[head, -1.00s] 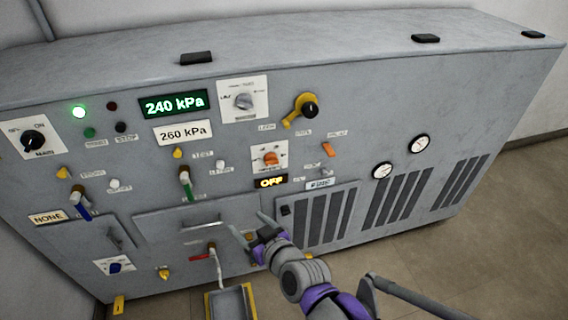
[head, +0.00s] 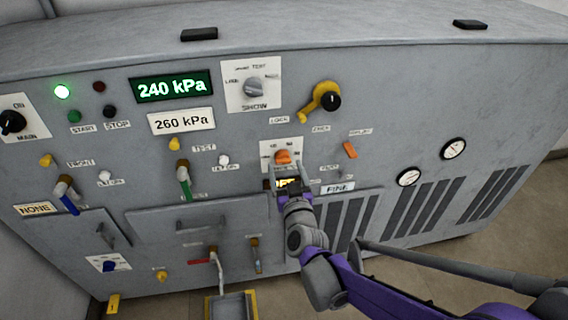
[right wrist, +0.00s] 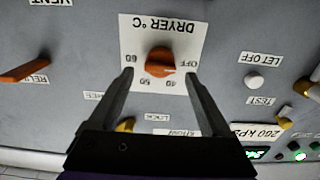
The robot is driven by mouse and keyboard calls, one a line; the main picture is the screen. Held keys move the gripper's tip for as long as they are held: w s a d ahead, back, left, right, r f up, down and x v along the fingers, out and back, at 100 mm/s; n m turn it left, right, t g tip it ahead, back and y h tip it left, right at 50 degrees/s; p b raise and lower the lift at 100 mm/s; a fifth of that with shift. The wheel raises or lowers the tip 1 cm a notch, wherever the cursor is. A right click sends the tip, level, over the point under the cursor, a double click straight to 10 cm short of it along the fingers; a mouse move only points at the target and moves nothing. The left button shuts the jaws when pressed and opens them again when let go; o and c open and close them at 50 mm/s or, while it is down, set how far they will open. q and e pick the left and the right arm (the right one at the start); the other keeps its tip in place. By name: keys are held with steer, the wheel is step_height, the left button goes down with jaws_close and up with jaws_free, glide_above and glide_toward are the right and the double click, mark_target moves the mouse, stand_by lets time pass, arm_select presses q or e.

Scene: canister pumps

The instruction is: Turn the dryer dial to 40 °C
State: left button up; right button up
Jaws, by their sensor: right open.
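The dryer dial is an orange knob (head: 282,157) on a white plate on the panel front. In the right wrist view the dial (right wrist: 160,62) shows upside down, with OFF, 40, 50 and 60 marked around it. Its pointer appears to be on the OFF side. My right gripper (head: 290,170) is open in front of the dial. In the wrist view its fingers (right wrist: 159,74) stand on either side of the dial, with visible gaps. My left gripper is not in view.
An orange lever (head: 349,150) is to the right of the dial, and a white button (head: 223,160) to its left.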

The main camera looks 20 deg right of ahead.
mark_target(284, 162)
steer(key=shift+x, duration=1.5)
steer(key=shift+c, duration=0.4)
jaws_close()
steer(key=shift+m, duration=0.4)
steer(key=m+p, duration=0.1)
steer(key=m, duration=0.3)
steer(key=shift+s+d+m, duration=0.1)
steer(key=shift+m, duration=0.3)
steer(key=m+p, duration=0.1)
steer(key=m, duration=0.4)
steer(key=shift+f+m, duration=0.1)
steer(key=shift+m, duration=0.3)
steer(key=shift+m+p, duration=0.3)
